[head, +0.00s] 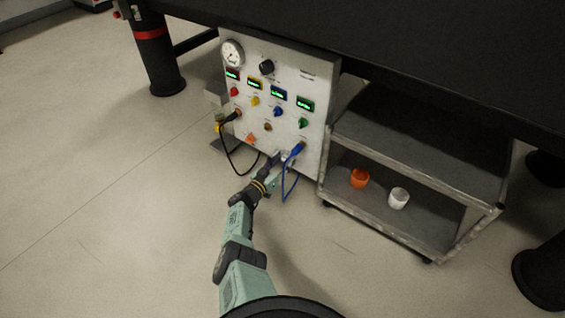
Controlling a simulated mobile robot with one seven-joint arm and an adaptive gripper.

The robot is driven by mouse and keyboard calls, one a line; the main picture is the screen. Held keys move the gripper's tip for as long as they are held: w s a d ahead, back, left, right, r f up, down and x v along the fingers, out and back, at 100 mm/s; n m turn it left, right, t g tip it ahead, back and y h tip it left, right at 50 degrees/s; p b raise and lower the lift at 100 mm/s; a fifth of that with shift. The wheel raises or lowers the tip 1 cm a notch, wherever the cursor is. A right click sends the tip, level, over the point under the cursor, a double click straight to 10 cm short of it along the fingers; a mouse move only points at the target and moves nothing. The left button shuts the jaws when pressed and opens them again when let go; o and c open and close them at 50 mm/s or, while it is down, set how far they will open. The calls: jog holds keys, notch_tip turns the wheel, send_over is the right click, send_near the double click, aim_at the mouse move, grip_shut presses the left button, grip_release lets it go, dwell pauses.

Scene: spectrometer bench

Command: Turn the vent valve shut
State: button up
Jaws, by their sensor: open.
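A pale control panel (290,80) stands under the dark bench. It carries a row of small knobs: red (234,91), yellow (255,101), blue (278,111) and green (303,123). A larger black knob (266,67) sits near its top, and a small orange part (251,140) sits low down. The labels are too small to read, so I cannot tell which part is the vent valve. My gripper (281,160) is open at the panel's lower edge, left of the blue plug (297,149). I cannot tell whether it touches anything; it hides part of the panel there.
A black cable (224,155) and a blue cable (284,185) hang in loops beside my gripper. A grey cart (420,150) stands to the right, holding an orange cup (359,178) and a white cup (398,198). The dark bench (430,50) overhangs above. Floor on the left is clear.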

jog(key=s+a+m+p, duration=0.55)
jog(key=s+m, duration=0.35)
jog(key=m, duration=0.8)
jog(key=w+a+r+n+t+y+p, duration=0.1)
jog(key=w+a+r+t, duration=0.1)
jog(key=r, duration=0.8)
jog(key=w+a+r+n+t+y+p, duration=0.1)
jog(key=w+a+r, duration=0.3)
jog(key=r, duration=0.6)
jog(key=w+a+r+n+t+y+p, duration=0.2)
jog(key=a+r, duration=0.4)
jog(key=r, duration=0.4)
jog(key=shift+w+r+t+p, duration=0.3)
jog(key=shift+w+t+p, duration=0.3)
jog(key=shift+t, duration=0.3)
